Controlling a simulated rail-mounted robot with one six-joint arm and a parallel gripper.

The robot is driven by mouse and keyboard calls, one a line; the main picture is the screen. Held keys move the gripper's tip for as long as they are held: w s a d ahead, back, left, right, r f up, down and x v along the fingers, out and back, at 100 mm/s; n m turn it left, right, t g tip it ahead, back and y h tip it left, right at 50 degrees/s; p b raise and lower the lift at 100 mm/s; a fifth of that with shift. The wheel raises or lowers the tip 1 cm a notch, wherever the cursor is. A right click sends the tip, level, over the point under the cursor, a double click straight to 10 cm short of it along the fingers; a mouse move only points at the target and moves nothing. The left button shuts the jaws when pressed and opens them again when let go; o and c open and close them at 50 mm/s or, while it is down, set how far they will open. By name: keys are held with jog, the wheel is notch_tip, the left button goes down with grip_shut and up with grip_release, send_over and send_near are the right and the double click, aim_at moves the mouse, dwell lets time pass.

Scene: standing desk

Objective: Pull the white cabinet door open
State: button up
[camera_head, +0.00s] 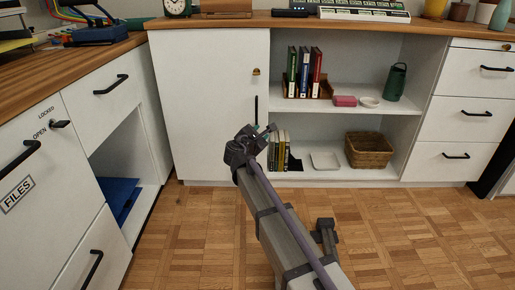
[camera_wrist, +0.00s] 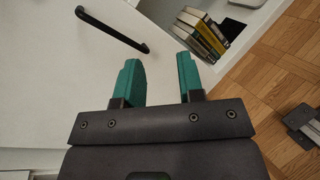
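The white cabinet door (camera_head: 208,108) fills the left part of the back cabinet in the head view and looks shut. Its slim black vertical handle (camera_head: 256,108) sits near the door's right edge. In the wrist view the handle (camera_wrist: 112,30) runs diagonally across the white door (camera_wrist: 60,85), beyond and left of the fingertips. My gripper (camera_head: 264,129) is just below the handle in the head view. In the wrist view my gripper (camera_wrist: 158,62) has its two teal fingers spread apart with nothing between them. The handle is outside the fingers, and no contact shows.
Lower books (camera_head: 279,150) stand close to my gripper. A white drawer cabinet (camera_head: 105,105) borders the left.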

jog(key=w+a+r+n+t+y+p, duration=0.2)
jog(key=a+r+n+t+y, duration=0.15)
jog(key=n, duration=0.55)
jog(key=shift+g+h, duration=0.35)
jog(key=shift+g, duration=0.1)
jog(key=w, duration=0.3)
jog(key=w+d, duration=0.1)
jog(key=w, duration=0.7)
jog(key=shift+d+r, duration=0.15)
jog(key=shift+r, duration=0.1)
jog(key=shift+s, duration=0.1)
jog(key=shift+c, duration=0.3)
grip_shut()
